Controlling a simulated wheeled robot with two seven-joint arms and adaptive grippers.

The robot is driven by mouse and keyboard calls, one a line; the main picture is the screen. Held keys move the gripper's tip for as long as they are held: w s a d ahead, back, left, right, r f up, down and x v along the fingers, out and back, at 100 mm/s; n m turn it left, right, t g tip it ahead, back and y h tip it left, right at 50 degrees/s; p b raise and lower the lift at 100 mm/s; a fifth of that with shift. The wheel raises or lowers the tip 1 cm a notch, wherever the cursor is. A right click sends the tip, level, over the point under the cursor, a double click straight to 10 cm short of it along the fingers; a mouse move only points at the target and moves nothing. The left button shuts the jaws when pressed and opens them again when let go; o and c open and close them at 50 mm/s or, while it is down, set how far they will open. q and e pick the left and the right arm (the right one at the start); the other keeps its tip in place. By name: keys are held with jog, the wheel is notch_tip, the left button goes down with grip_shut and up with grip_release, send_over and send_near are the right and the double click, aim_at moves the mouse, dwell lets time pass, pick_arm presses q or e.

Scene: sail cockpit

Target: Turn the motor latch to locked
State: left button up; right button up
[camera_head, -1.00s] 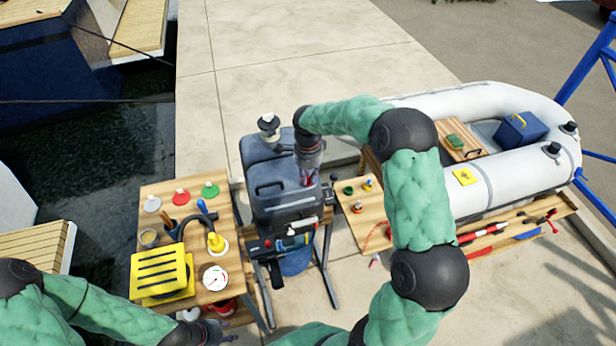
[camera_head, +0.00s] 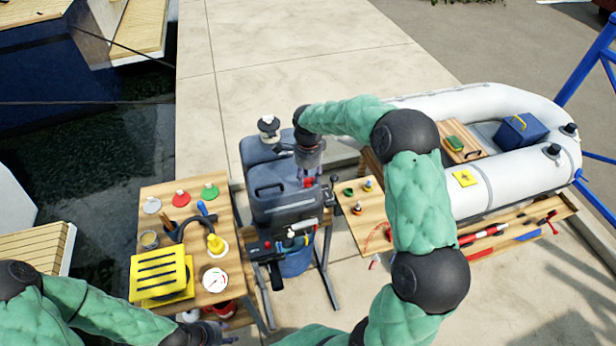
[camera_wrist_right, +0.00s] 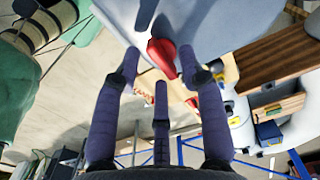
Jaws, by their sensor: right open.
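The grey outboard motor (camera_head: 285,200) stands upright on a stand in the middle of the head view. A red latch lever (camera_head: 308,182) shows on its right side, just below my right gripper (camera_head: 310,160). In the right wrist view the red latch (camera_wrist_right: 162,53) lies against the grey cowling (camera_wrist_right: 210,25). There my right gripper (camera_wrist_right: 159,72) is open, with its spread fingers around the near side of the latch and nothing visibly clamped. Contact with the latch cannot be told. My left gripper (camera_head: 217,332) is low at the left, below the small wooden table; its jaw state is unclear.
A wooden table (camera_head: 160,210) at left carries a yellow slotted box (camera_head: 160,274), a gauge (camera_head: 215,279) and several coloured pieces. A small wooden shelf (camera_head: 350,215) stands right of the motor, before the white inflatable boat (camera_head: 480,190). Open paving lies behind.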

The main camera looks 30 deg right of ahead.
aim_at(308, 180)
notch_tip(308, 180, up, 11)
jog(key=shift+r, duration=0.15)
dwell(0.7)
